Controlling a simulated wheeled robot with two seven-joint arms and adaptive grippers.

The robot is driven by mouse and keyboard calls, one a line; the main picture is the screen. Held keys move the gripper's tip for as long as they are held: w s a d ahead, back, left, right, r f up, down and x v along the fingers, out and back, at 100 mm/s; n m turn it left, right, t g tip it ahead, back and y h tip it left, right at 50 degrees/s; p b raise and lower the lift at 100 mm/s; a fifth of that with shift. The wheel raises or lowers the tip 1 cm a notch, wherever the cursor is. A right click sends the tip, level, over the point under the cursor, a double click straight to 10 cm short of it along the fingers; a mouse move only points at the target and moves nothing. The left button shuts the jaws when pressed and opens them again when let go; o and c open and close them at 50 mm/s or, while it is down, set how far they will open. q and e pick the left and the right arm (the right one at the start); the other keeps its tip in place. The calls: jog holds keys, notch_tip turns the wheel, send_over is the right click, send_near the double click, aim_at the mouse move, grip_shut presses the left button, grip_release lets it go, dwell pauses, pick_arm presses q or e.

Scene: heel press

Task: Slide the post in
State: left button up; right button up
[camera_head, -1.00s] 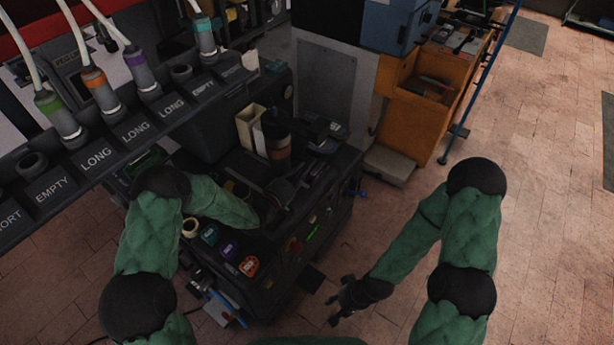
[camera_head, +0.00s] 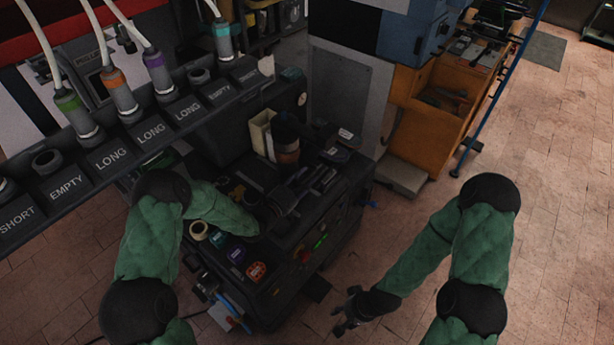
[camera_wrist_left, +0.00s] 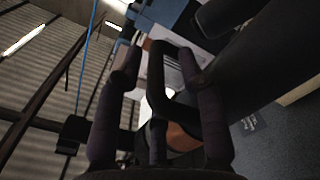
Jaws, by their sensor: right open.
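My left gripper (camera_head: 285,200) is over the top of the black press machine (camera_head: 335,232), among dark parts. In the left wrist view the fingers (camera_wrist_left: 158,95) show as dark bars, with a black loop-like part between the outer ones. I cannot tell whether they are open or hold anything. A dark cylinder with a brown band (camera_head: 287,147) stands upright on the machine beyond the gripper. I cannot make out a post for certain. My right gripper (camera_head: 341,318) is open and empty, low over the floor to the right of the machine.
A rack (camera_head: 130,150) labelled SHORT, EMPTY and LONG holds several colour-banded tubes at left. An orange cabinet (camera_head: 430,115) stands behind. The brick floor (camera_head: 555,200) is clear at right.

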pick_arm(q)
jog(key=v, duration=1)
